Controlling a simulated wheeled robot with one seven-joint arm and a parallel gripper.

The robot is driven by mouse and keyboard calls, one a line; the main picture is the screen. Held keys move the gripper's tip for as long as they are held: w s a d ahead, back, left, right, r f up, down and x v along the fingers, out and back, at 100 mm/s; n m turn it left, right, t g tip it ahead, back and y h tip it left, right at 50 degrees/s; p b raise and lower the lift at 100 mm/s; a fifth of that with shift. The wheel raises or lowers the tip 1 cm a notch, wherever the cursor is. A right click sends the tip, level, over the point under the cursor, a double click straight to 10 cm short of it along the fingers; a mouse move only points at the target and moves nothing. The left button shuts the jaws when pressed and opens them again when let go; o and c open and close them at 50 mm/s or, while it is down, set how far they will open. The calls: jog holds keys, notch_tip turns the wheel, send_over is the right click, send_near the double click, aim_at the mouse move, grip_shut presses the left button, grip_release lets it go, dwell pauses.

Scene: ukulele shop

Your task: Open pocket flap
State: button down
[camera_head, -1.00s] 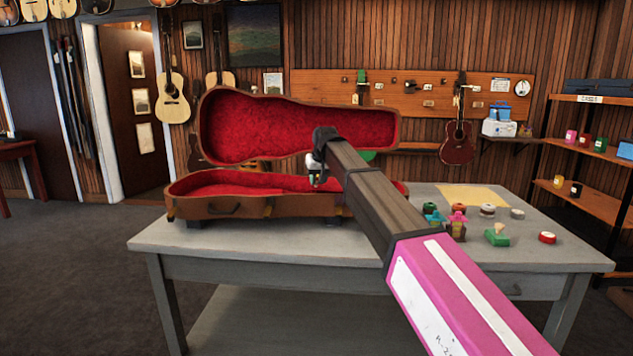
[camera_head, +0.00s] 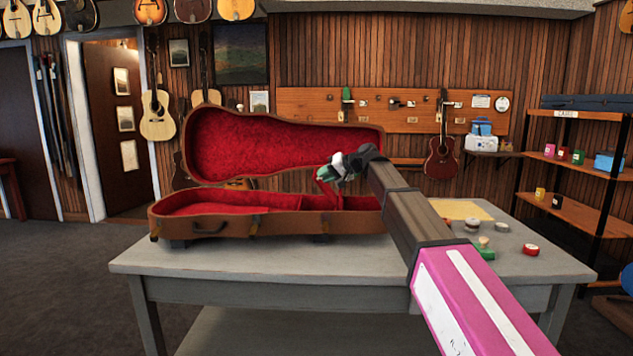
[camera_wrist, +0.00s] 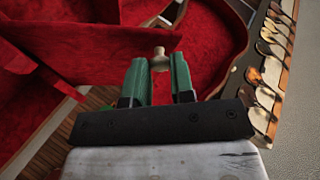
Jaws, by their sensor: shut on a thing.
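The open guitar case (camera_head: 225,226) lies on the workbench, brown outside and lined in red plush, with its lid (camera_head: 280,145) standing up at the back. My gripper (camera_head: 328,173) is over the right part of the case. Just under it a narrow red panel, which looks like the pocket flap (camera_head: 327,190), stands raised from the case. The join between knob and flap is hidden.
The grey workbench (camera_head: 290,258) has small round tins (camera_head: 530,249) and a yellow sheet (camera_head: 462,209) to the right of my arm. A shelf rack (camera_head: 575,204) stands at the far right. The bench is bare in front of the case.

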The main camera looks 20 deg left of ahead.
jog(key=w+d+m+y, duration=0.2)
jog(key=w+d+y, duration=0.1)
jog(key=d+y, duration=0.4)
jog(key=shift+d+f+m+y, duration=0.2)
jog(key=shift+d+m+y, duration=0.2)
jog(key=shift+d, duration=0.75)
jog(key=c, duration=1)
grip_release()
jog(key=v, duration=1)
jog(key=shift+d+f, duration=0.15)
jog(key=shift+d, duration=0.25)
